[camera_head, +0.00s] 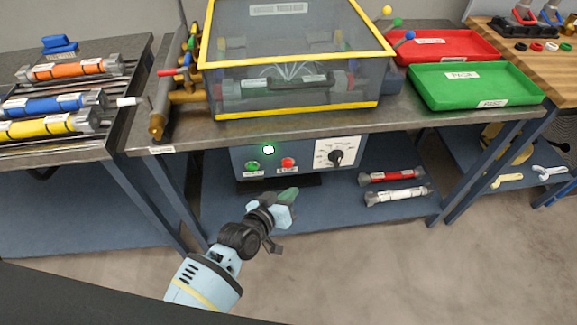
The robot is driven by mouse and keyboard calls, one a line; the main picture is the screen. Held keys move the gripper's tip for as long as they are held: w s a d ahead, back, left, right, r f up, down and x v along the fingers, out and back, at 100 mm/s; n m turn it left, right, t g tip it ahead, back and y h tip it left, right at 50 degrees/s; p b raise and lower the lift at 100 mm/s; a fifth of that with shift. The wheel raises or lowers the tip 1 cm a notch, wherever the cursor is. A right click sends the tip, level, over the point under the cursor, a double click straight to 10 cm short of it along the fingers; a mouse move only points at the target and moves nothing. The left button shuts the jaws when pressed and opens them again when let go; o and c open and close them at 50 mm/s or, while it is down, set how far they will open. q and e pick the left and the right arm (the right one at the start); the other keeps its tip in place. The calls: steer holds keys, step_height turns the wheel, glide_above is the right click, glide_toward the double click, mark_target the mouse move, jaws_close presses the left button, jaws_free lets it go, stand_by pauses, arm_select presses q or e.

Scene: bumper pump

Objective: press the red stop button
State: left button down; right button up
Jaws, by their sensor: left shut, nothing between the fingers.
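The red stop button (288,162) is on the front of a grey control panel (310,170) under the bench edge. My left gripper (290,195) is shut and empty, below the red button in the picture. I cannot tell its exact distance from the panel, but it appears apart from the button. My right gripper is not in view.
A yellow-framed clear box (297,110) stands on the bench above the panel. Red (450,46) and green (470,84) trays are at right. Red (390,176) and white (398,195) cylinders lie on the lower shelf. A side table with coloured cylinders (50,105) is at left.

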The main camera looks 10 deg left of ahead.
mark_target(292, 166)
arm_select(q)
steer(key=shift+w+a+b, duration=0.25)
steer(key=shift+w+b, duration=0.1)
steer(key=shift+w, duration=0.55)
steer(key=shift+w+a+b, duration=0.3)
steer(key=shift+w+b, duration=0.05)
steer(key=shift+w, duration=0.55)
steer(key=shift+w+a+b, duration=0.25)
steer(key=shift+w+b, duration=0.1)
steer(key=shift+w, duration=0.55)
steer(key=shift+w, duration=0.2)
steer(key=shift+w+a, duration=0.1)
steer(key=shift+w, duration=0.15)
steer(key=shift+w+a+b, duration=0.15)
steer(key=shift+w+b, duration=0.25)
steer(key=shift+w, duration=0.05)
stand_by(0.7)
stand_by(0.4)
steer(key=shift+s+d+p, duration=0.25)
steer(key=shift+s+p, duration=0.35)
steer(key=shift+s, duration=0.3)
